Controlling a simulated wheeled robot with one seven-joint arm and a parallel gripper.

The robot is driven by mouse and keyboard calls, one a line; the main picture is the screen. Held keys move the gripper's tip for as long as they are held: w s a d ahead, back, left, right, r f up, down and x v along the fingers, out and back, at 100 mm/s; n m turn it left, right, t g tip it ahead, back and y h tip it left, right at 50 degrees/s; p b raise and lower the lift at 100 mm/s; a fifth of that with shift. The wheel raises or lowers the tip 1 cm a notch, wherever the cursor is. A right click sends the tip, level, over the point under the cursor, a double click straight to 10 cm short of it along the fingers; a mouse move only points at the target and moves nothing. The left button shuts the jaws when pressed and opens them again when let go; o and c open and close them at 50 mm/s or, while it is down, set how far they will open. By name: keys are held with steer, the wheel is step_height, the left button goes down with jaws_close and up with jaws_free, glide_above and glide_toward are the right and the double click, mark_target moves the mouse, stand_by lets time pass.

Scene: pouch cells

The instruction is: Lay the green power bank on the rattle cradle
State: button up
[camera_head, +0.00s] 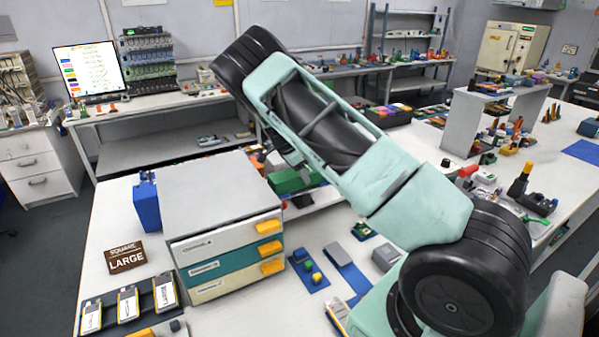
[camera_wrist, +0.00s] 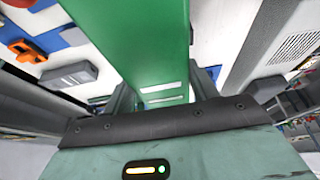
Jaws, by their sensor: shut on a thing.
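The green power bank (camera_wrist: 138,42) fills the upper middle of the wrist view, with two pale stripes near its lower end. My gripper (camera_wrist: 165,92) is shut on it, with dark fingers on either side of that end. In the head view a green block (camera_head: 288,182) shows beneath my raised arm, partly covered; it looks like the same power bank, but my fingers are hidden there. I cannot tell for sure which thing is the rattle cradle.
A drawer unit (camera_head: 222,235) with yellow handles stands on the near table. A dark tray with white-labelled cells (camera_head: 127,306) and a brown sign (camera_head: 126,257) lie at left. A grey-and-blue piece (camera_head: 340,256) lies right of the blue plate. My arm hides the table's middle.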

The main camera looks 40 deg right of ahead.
steer(key=shift+f, duration=0.25)
steer(key=o, duration=1.3)
steer(key=b+v, duration=0.5)
steer(key=v, duration=1.2)
steer(key=shift+r, duration=0.2)
